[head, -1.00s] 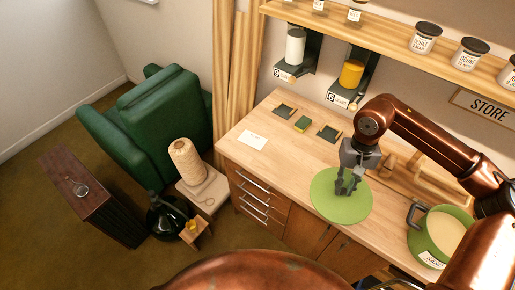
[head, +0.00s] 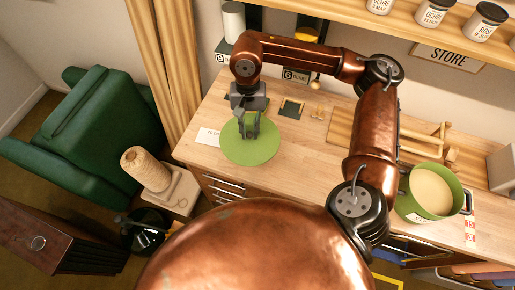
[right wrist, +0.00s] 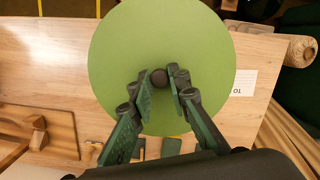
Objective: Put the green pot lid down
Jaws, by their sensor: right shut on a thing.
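The green pot lid (head: 250,152) is a flat round disc over the left part of the wooden worktop, near its front edge. It also fills the middle of the right wrist view (right wrist: 160,45), with its dark round knob (right wrist: 159,78) between my fingers. My right gripper (head: 250,132) is shut on the knob from above, and the fingers show on both sides of it in the right wrist view (right wrist: 160,84). I cannot tell whether the lid touches the worktop. The green pot (head: 432,192) with pale contents stands uncovered at the right. My left gripper is not in view.
A white card (head: 208,137) lies left of the lid. Small dark trays (head: 291,108) lie behind it. A wooden rack (head: 345,128) lies to the right. A shelf with jars (head: 435,12) runs above. Bare worktop (head: 305,150) shows between lid and pot.

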